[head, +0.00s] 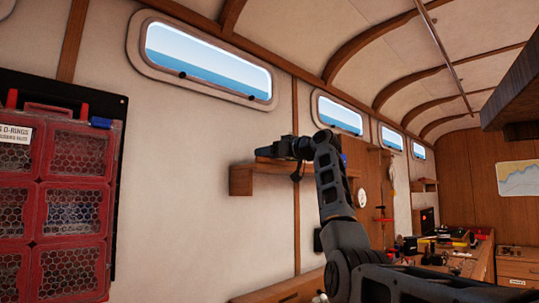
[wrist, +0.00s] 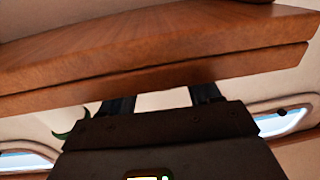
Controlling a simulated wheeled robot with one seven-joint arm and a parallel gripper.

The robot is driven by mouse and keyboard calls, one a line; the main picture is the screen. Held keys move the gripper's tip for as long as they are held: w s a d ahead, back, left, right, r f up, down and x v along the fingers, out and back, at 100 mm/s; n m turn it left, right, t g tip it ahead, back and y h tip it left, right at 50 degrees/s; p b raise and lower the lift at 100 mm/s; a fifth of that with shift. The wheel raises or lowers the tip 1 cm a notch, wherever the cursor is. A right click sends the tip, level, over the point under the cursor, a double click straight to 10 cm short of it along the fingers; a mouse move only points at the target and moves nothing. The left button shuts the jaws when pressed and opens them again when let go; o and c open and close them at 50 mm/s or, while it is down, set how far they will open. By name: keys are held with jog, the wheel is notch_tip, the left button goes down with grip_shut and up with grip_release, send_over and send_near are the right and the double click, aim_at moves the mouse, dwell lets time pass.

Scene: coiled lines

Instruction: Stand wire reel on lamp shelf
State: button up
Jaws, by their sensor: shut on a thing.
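The lamp shelf (head: 242,180), a small wooden wall shelf, is left of centre in the head view. In the wrist view its wooden boards (wrist: 150,65) cross the top of the picture. My gripper (head: 266,152) is at the top of the shelf, at the end of my raised arm. In the wrist view, my gripper (wrist: 160,103) has its two dark fingers apart, with their tips hidden behind the wood. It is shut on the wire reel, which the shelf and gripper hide. I cannot tell whether the reel touches the shelf.
A red organiser (head: 70,200) hangs on the wall at left. A cluttered workbench (head: 470,265) stands at the lower right. Another small wall shelf (head: 425,186) is farther back. Windows (head: 208,60) line the wall above. A dark green curved thing (wrist: 72,133) shows beside my gripper.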

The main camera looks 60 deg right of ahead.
jog(key=o, duration=1.2)
jog(key=shift+c, duration=0.2)
jog(key=s+a+b, duration=0.1)
jog(key=s, duration=1.1)
jog(key=shift+a+b, duration=0.4)
jog(key=shift+w, duration=0.1)
